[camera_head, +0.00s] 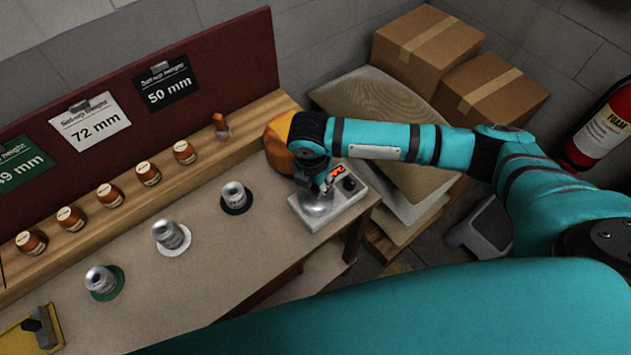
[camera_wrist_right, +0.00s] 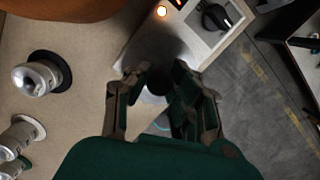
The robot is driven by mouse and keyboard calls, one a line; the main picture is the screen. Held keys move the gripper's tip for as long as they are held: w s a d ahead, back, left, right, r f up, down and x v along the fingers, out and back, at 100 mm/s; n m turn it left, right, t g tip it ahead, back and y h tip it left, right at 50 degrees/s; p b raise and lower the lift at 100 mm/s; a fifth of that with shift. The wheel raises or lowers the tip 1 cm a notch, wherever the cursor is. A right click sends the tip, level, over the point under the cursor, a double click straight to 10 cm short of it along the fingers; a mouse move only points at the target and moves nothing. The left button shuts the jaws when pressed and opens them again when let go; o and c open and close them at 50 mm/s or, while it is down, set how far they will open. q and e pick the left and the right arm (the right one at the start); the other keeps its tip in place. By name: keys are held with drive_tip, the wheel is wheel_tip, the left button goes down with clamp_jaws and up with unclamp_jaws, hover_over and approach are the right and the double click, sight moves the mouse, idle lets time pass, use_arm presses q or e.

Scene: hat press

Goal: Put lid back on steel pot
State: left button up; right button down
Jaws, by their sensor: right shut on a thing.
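My right gripper (camera_head: 320,186) is low over the hot plate (camera_head: 353,202) at the table's right end. In the right wrist view its fingers (camera_wrist_right: 157,84) are closed around a dark round knob, which I take as the lid's knob (camera_wrist_right: 157,76). A shiny steel round form (camera_head: 318,207), the lid or the steel pot, shows under the gripper in the head view. The gripper hides much of it. I cannot tell the lid from the pot, nor whether they touch. My left gripper is not in view.
The hot plate has a lit display and a black knob (camera_wrist_right: 216,17). Silver cylinders on black, white (camera_head: 171,237) and green discs stand to the left. An orange-brown rounded object (camera_head: 279,143) is close behind the gripper. The table's edge is close on the right.

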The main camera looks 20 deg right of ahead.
sight(312, 197)
drive_tip(key=shift+f, duration=0.65)
drive_tip(key=c, duration=1.2)
unclamp_jaws()
drive_tip(key=shift+r, duration=0.1)
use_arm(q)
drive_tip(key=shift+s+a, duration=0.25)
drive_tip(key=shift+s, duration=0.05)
use_arm(e)
drive_tip(key=shift+o, duration=0.2)
use_arm(q)
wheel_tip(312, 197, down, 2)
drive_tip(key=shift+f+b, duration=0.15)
drive_tip(key=shift+b, duration=1.05)
use_arm(e)
wheel_tip(312, 197, up, 13)
drive_tip(key=s+a, duration=0.1)
drive_tip(key=shift+a, duration=0.1)
